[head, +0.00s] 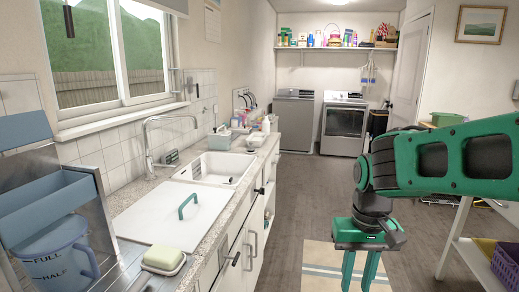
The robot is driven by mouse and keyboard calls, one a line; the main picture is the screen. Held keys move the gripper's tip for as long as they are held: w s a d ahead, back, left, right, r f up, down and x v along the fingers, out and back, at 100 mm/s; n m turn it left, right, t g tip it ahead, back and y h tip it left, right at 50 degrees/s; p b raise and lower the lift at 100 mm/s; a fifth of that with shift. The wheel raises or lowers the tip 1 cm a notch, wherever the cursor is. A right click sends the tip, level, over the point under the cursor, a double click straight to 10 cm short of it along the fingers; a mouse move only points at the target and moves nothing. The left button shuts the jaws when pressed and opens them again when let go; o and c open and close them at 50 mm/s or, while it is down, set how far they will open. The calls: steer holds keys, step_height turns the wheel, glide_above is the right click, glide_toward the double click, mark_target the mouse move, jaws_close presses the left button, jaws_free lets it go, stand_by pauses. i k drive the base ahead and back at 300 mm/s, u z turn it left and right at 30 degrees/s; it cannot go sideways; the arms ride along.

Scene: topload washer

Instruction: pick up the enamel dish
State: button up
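A small white dish (165,268) sits on the counter at the lower left of the head view, with a pale yellow-green block (163,256) on it. It may be the enamel dish; I cannot tell its material, and no other clear match shows. My gripper (359,278) hangs at the lower right, over the floor and well to the right of the counter. Its two green fingers point down and stand apart, with nothing visible between them. The fingertips are near the bottom edge of the picture.
Behind the dish, a white board (160,222) with a green handle lies on the counter (226,205), before the sink (215,167). A blue measuring jug (58,255) stands left. A white table (462,245) stands right. The floor between is open.

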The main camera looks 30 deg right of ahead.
mark_target(258, 138)
steer(key=z, duration=1.1)
steer(key=i, duration=1.25)
steer(key=z, duration=0.5)
steer(key=i, duration=1.2)
steer(key=u, duration=0.75)
steer(key=i, duration=0.9)
steer(key=u, duration=0.65)
